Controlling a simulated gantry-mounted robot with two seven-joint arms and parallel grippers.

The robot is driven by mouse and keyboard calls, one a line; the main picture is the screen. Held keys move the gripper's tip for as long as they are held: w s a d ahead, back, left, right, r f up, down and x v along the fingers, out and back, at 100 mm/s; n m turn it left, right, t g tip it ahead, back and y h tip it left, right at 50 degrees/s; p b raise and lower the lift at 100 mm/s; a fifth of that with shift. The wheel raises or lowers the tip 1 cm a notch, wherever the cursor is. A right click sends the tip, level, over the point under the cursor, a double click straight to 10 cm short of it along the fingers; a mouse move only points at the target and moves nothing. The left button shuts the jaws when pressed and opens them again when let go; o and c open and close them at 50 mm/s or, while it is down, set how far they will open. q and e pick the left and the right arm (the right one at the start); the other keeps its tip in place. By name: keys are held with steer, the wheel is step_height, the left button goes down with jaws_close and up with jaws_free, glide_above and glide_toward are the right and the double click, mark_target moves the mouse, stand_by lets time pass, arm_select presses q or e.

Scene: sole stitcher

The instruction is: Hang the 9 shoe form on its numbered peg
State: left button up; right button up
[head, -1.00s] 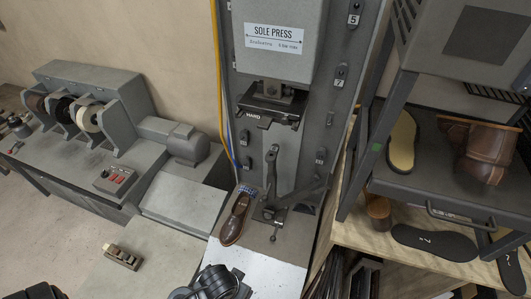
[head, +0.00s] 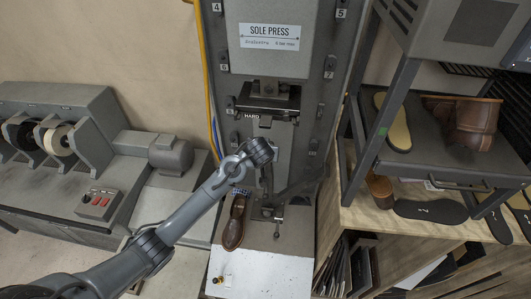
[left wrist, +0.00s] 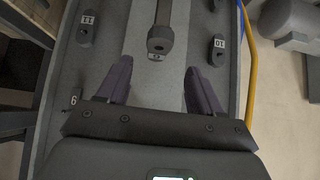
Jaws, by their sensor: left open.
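My left gripper (left wrist: 153,85) is open in the left wrist view, with two purple-grey fingers apart and nothing pinched. Between and beyond its tips is a dark rounded piece (left wrist: 160,40) on a grey bar; its small label is too blurred to read for sure. It may be the shoe form. The numbered pegs appear upside down: a peg (left wrist: 84,30) marked 11, a peg (left wrist: 217,53) marked 10, and a label (left wrist: 74,98) that reads 9 when turned over. In the head view my left wrist is before the sole press (head: 268,60) and hides its fingers. My right gripper is not in view.
A brown shoe (head: 235,220) stands on the press base, left of the post. A grinder bench (head: 70,160) is on the left. A yellow hose (head: 204,70) runs along the press.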

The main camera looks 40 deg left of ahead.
arm_select(q)
steer(key=b+x, duration=0.5)
steer(key=shift+b+x, duration=1.05)
steer(key=shift+x, duration=0.8)
steer(key=shift+w+r, duration=0.15)
jaws_close()
steer(key=shift+r, duration=0.25)
